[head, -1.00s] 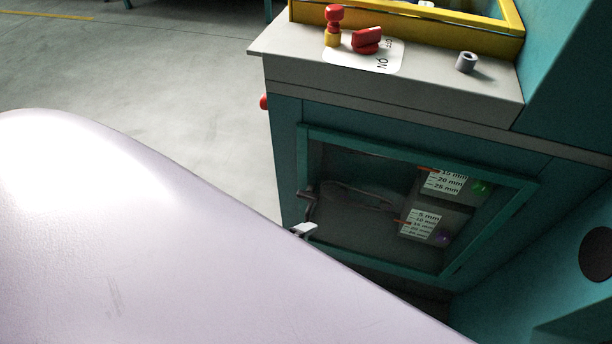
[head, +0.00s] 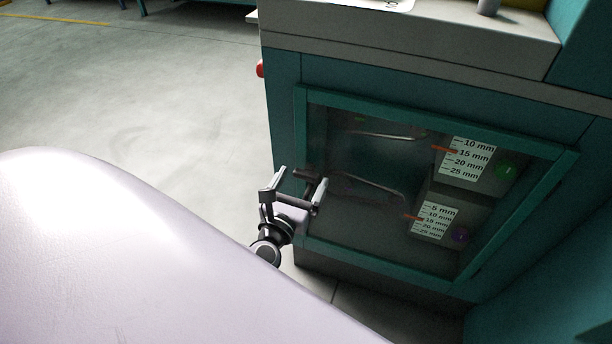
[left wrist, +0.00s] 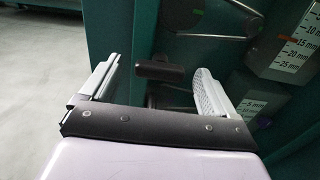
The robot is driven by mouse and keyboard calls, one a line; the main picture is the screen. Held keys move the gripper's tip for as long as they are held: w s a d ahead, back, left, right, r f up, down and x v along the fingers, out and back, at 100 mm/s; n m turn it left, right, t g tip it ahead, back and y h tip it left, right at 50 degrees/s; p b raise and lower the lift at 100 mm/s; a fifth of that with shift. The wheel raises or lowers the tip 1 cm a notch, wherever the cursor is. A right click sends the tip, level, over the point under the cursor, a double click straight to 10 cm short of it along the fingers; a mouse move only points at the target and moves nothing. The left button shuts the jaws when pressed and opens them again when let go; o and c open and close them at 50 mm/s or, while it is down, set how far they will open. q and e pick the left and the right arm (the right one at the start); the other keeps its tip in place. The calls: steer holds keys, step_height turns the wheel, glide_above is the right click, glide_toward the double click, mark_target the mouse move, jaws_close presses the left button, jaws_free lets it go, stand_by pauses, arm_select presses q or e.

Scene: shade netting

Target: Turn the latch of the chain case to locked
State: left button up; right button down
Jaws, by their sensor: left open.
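The chain case (head: 420,120) is a teal-framed box with a clear window on the front of the machine. Its latch (head: 306,174) is a small dark handle at the window's left edge, partly hidden by my gripper. In the left wrist view the latch (left wrist: 160,69) is a dark crossbar on a stem, lying roughly crosswise between the fingers. My left gripper (head: 298,188) is open in front of the latch, one finger on each side, with gaps visible in the left wrist view (left wrist: 157,68). Contact cannot be seen. My right gripper is not in view.
Behind the window are two white millimetre scales (head: 467,159) with red pointers, and green and purple knobs. A grey ledge (head: 400,45) juts out above the case. A red button (head: 260,69) sits on the machine's left side. The floor (head: 150,100) to the left is clear.

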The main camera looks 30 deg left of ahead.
mark_target(305, 177)
arm_select(q)
steer(key=shift+x, duration=1.55)
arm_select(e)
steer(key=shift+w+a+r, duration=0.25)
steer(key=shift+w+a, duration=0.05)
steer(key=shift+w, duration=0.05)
arm_select(q)
steer(key=shift+d, duration=0.1)
steer(key=shift+c, duration=0.3)
steer(key=c, duration=0.9)
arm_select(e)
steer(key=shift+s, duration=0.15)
